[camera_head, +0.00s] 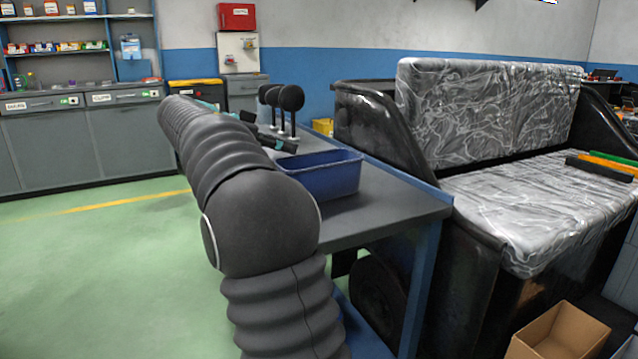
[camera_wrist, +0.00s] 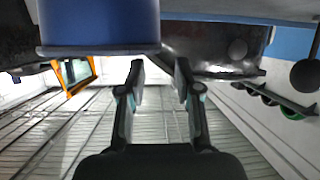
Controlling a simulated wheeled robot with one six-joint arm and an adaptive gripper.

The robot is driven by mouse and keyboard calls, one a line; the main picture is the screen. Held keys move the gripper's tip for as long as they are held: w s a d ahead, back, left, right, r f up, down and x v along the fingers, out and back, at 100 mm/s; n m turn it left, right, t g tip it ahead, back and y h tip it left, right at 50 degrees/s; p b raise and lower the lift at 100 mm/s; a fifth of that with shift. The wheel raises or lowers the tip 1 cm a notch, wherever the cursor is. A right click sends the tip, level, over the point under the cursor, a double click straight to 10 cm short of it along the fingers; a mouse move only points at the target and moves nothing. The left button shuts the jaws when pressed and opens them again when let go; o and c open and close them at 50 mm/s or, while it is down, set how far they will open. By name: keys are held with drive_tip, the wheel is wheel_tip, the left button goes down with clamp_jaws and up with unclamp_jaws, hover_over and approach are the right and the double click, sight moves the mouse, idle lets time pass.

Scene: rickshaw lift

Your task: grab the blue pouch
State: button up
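I cannot make out a blue pouch for certain in either view. A small light-blue pack (camera_head: 130,47) shows at the right end of the back wall shelving, far beyond my arm. My gripper (camera_wrist: 158,75) is open in the wrist view, with two dark fingers apart and nothing between them. In the head view, parts of my gripper (camera_head: 262,128) show over the far part of the workbench, past the blue bin, partly hidden by my arm. The inside floor of the bin is hidden.
The open blue bin (camera_head: 325,178) stands on the grey workbench (camera_head: 390,212); it also shows in the wrist view (camera_wrist: 98,22). Black round-headed stands (camera_head: 291,98) are behind it. A plastic-covered seat (camera_head: 535,205) is right, a cardboard box (camera_head: 560,335) below. Green floor (camera_head: 90,270) is clear left.

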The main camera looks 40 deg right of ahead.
drive_tip(key=shift+f+x, duration=0.2)
drive_tip(key=shift+x, duration=1.35)
drive_tip(key=shift+f+x, duration=0.15)
drive_tip(key=shift+x, duration=1.4)
drive_tip(key=shift+a, duration=0.2)
clamp_jaws()
